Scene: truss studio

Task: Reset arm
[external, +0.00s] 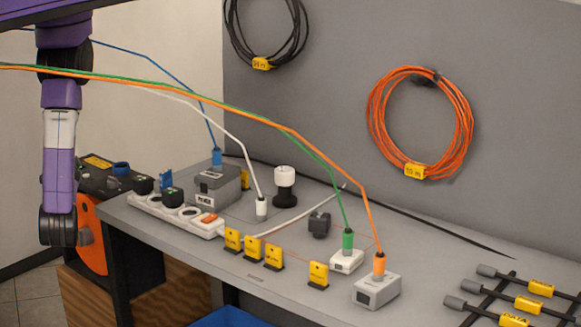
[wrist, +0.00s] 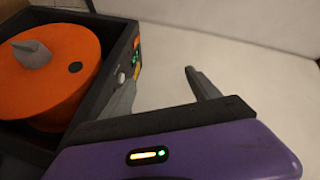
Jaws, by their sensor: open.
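My arm hangs down at the left of the external view, left of the table and in front of the orange reel. Its dark lower end shows there, but I cannot make out the fingers. In the wrist view my gripper (wrist: 162,82) has its two grey fingers spread apart, with nothing between them. The left finger shows against the dark case of the reel, the right one against a pale surface.
The orange reel (wrist: 45,75) sits in a dark case beside the grey table (external: 255,282). A white power strip (external: 175,212), a grey box (external: 376,290) and yellow tags stand on the table. Blue, white, green and orange cables (external: 230,112) stretch above it.

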